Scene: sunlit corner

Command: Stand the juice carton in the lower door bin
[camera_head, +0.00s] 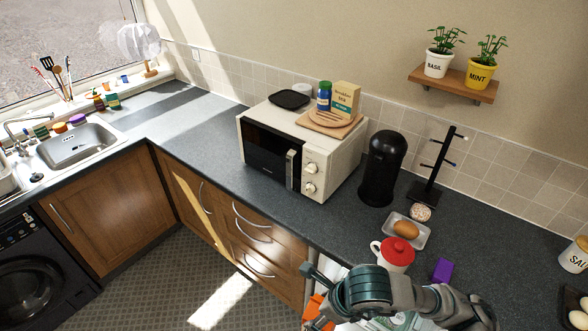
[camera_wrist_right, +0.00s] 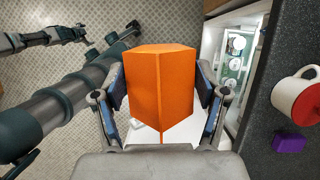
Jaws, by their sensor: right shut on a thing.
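The juice carton (camera_wrist_right: 160,85) is a plain orange box with a peaked top. My right gripper (camera_wrist_right: 161,100) is shut on it, one finger on each side, in the right wrist view. In the head view only a bit of the orange carton (camera_head: 317,312) shows at the bottom, beside my right gripper (camera_head: 318,292) and below the counter edge. A white, open, fridge-like unit (camera_wrist_right: 212,60) with pale items inside stands right of the carton in the wrist view. I cannot make out the lower door bin.
The dark counter (camera_head: 340,222) runs above the carton's right side. A red-lidded white mug (camera_head: 397,254), a purple block (camera_head: 442,270) and a tray (camera_head: 420,238) with a brown item stand near its edge. The patterned floor (camera_head: 150,270) is clear at left.

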